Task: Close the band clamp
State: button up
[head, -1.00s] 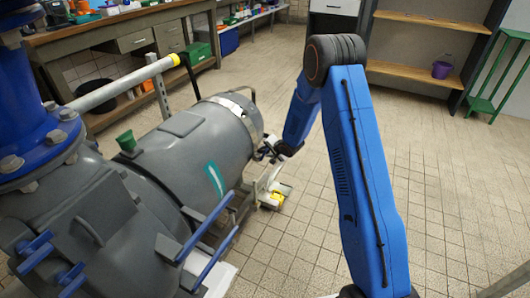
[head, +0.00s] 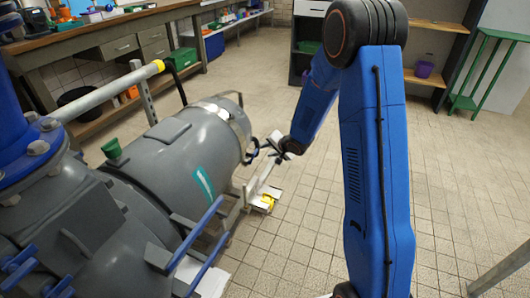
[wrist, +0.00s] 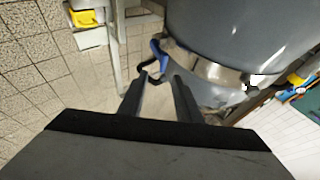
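The band clamp (head: 228,112) is a silver band around the far end of the grey cylindrical housing. The wrist view also shows this band (wrist: 212,74), with a blue lever (wrist: 158,54) beside it and a dark hooked piece at the lever's lower end. My gripper (head: 266,150) is just right of the housing's end in the head view. In the wrist view my gripper (wrist: 158,80) has its two dark fingers apart, with the hooked piece showing between or just beyond the tips. I cannot tell whether they touch it. My arm leaves the lever hard to make out in the head view.
The grey housing (head: 180,150) fills the left side, with blue bars (head: 198,235) along its near side. A yellow-and-white item (head: 268,200) is low near the gripper. A workbench (head: 110,45) stands behind. The tiled floor (head: 285,240) is open in front and right.

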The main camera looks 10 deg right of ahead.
jog(key=shift+s+d+r, duration=0.1)
jog(key=shift+s+r, duration=0.15)
jog(key=shift+s, duration=0.05)
jog(key=c, duration=0.5)
jog(key=shift+s+d+r+n, duration=0.15)
jog(key=shift+d+n, duration=0.1)
jog(key=shift+n, duration=0.15)
grip_shut()
jog(key=n+g+h, duration=0.1)
jog(key=n+h, duration=0.1)
send_near(253, 158)
jog(key=w+d+f, duration=0.3)
jog(key=shift+w+a+r, duration=0.25)
jog(key=shift+w+a, duration=0.1)
